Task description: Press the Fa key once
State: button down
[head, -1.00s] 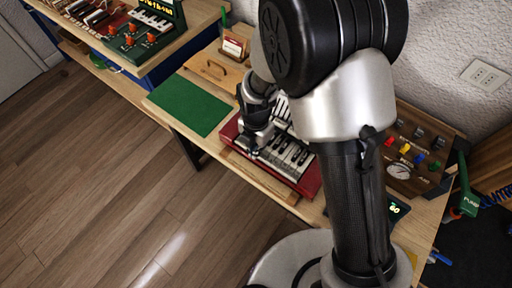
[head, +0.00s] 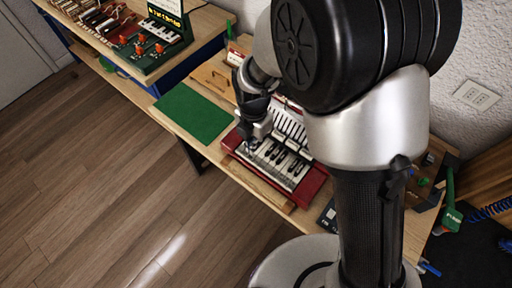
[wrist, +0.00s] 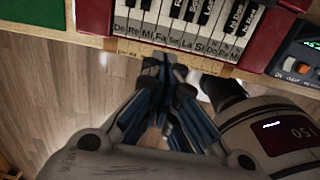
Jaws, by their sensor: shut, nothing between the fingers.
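The red piano keyboard (head: 313,190) lies on the wooden bench, with white and black keys. In the wrist view the keyboard (wrist: 95,14) is at the top, its white keys labelled Do, Re, Mi, Fa, La, Si and others. The Fa key (wrist: 163,32) is near the middle of that row. My gripper (wrist: 166,60) is shut and empty, its tips just below the Fa label in the picture, by the keyboard's front edge. In the head view my gripper (head: 252,146) is at the left part of the keys. Contact with a key cannot be told.
A green mat (head: 194,113) lies left of the keyboard. A small device with a display (wrist: 298,55) stands to its right. The floor in front is clear.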

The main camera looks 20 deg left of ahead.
jog(key=shift+r+p, duration=0.35)
jog(key=shift+r, duration=1.55)
